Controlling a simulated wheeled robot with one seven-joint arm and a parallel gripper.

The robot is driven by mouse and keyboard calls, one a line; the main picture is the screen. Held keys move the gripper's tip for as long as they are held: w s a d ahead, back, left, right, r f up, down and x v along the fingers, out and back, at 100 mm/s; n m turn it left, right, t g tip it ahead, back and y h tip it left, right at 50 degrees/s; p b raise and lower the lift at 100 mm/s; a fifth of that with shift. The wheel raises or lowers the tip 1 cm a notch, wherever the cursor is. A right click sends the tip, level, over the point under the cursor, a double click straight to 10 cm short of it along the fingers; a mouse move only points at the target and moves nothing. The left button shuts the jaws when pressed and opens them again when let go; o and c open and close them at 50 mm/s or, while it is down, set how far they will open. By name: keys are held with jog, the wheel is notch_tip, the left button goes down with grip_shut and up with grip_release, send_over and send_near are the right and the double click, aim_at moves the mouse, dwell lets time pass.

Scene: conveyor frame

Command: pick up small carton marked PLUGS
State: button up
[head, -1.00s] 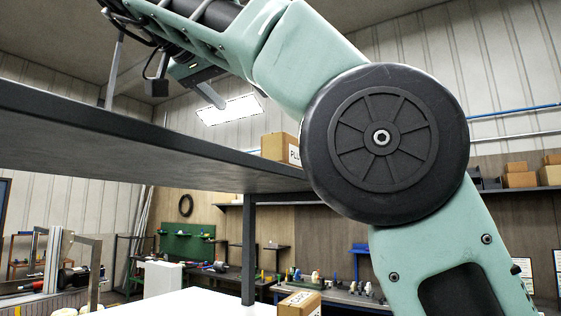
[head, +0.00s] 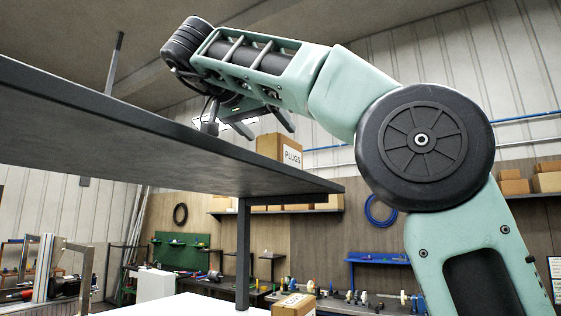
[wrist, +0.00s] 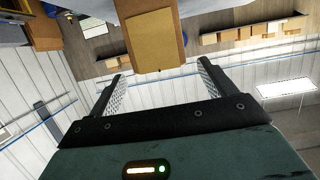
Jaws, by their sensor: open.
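In the wrist view the carton (wrist: 153,40) lies ahead of my gripper (wrist: 160,66), across the gap between the two fingertips. Nothing is held. I cannot tell whether the fingers touch it.
The dark shelf (head: 150,150) runs from the left to a post. Another brown carton (head: 296,305) sits lower, by a white surface (head: 195,305). Cartons (head: 530,183) line a wall shelf at the right. My arm fills the upper right.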

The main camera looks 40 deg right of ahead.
jog(key=shift+p+x, duration=0.55)
jog(key=shift+x, duration=2.2)
jog(key=shift+w+a, duration=0.1)
jog(key=shift+a, duration=0.05)
jog(key=c, duration=1.4)
